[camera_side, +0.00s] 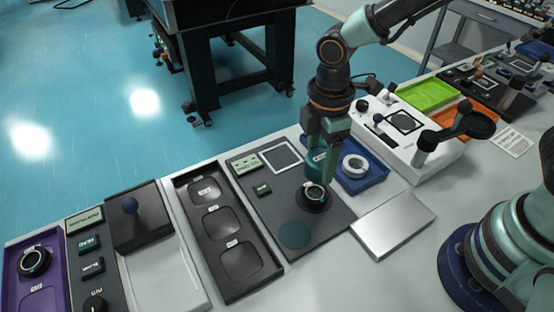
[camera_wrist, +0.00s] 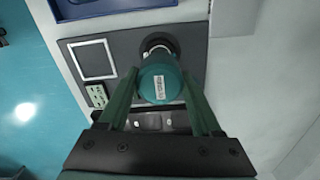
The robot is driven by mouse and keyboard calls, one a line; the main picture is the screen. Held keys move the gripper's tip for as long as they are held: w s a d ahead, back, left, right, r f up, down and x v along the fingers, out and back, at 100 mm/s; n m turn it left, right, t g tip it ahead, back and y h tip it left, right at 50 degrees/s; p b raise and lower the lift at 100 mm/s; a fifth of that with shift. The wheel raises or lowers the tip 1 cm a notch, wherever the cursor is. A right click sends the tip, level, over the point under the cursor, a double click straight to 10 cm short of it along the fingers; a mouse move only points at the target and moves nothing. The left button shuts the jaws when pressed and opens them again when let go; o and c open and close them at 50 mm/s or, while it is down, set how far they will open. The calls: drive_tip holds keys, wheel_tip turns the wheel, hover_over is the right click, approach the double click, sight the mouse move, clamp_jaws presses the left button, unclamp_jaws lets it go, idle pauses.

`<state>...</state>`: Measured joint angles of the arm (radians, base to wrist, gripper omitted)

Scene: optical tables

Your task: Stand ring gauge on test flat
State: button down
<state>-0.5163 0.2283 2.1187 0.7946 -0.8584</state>
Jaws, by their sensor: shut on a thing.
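My gripper (camera_side: 325,170) is shut on a teal labelled cylinder (camera_wrist: 160,82), which sits between the two fingers in the wrist view. In the side view the cylinder (camera_side: 314,160) is partly hidden by the fingers. Just below it is a dark round base with a shiny ring (camera_side: 315,193), standing on a dark grey panel (camera_side: 327,232); I cannot tell whether the cylinder touches it. A white ring (camera_side: 354,166) lies in a blue tray (camera_side: 372,184), and a black ring (camera_side: 34,262) lies in a purple tray at far left. Which piece is the ring gauge or the test flat is unclear.
A flat teal disc (camera_side: 295,234) and a white square frame (camera_side: 283,157) lie on the grey panel. A black tray with recesses (camera_side: 237,291) is left of it. A bare silver plate (camera_side: 393,225) is at right, and a white instrument (camera_side: 440,160) stands behind.

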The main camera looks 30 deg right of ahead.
sight(315, 192)
drive_tip(key=shift+f, duration=2.95)
drive_tip(key=shift+f, duration=0.1)
drive_tip(key=shift+c, duration=0.3)
unclamp_jaws()
wheel_tip(315, 192, up, 12)
drive_tip(key=shift+d+r, duration=0.1)
drive_tip(key=shift+r, duration=0.05)
drive_tip(key=s+d+r+m+t, duration=0.1)
drive_tip(key=d+r+m, duration=0.3)
drive_tip(key=d+m, duration=0.4)
drive_tip(key=s+d+r+m+t, duration=0.1)
drive_tip(key=d+r+m+t, duration=0.3)
drive_tip(key=d+m, duration=0.3)
drive_tip(key=shift+s+d+r+m+t, duration=0.15)
drive_tip(key=shift+d+r+m+t, duration=0.2)
drive_tip(key=shift+d, duration=0.8)
